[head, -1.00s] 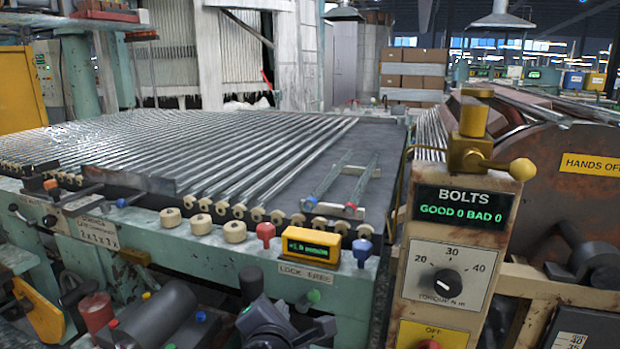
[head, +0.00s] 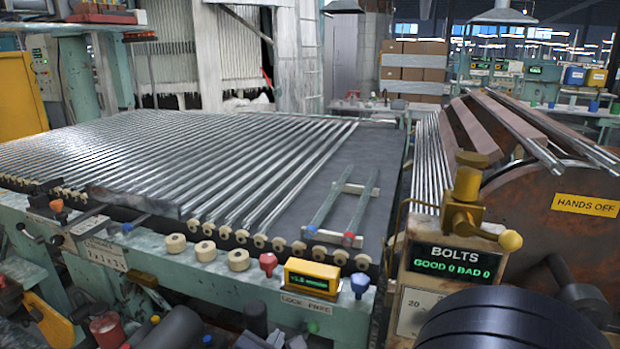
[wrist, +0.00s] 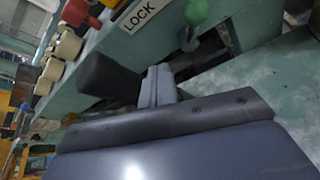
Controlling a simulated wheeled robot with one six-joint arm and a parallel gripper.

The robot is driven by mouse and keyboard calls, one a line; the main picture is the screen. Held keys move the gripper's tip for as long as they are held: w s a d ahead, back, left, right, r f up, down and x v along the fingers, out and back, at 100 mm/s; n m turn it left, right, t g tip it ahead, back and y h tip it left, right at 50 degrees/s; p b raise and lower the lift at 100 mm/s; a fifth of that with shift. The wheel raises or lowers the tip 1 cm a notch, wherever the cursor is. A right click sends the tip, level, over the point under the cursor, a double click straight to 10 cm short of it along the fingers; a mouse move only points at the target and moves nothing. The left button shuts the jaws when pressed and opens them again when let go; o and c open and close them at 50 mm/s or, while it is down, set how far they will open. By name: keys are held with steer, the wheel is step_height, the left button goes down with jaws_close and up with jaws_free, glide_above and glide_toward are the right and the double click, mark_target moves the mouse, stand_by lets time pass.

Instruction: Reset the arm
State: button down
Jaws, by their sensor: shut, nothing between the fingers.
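My gripper (wrist: 158,86) shows in the wrist view as two pale grey fingers pressed together, shut and empty. It points toward the teal front of the machine, below the LOCK label (wrist: 139,16). The fingers appear clear of the green knob (wrist: 196,12), though the exact gap is hard to judge. In the head view a dark rounded part of my arm (head: 512,322) fills the lower right corner. I cannot make out my fingers clearly in the head view.
The teal bench (head: 190,262) carries rows of glass tubes (head: 215,160), cream knobs (head: 205,251), a red knob (head: 268,262), a blue knob (head: 360,284) and a yellow display box (head: 312,278). The BOLTS panel (head: 452,262) stands right, partly hidden by my arm.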

steer(key=p+v, duration=0.1)
steer(key=v, duration=0.6)
stand_by(0.5)
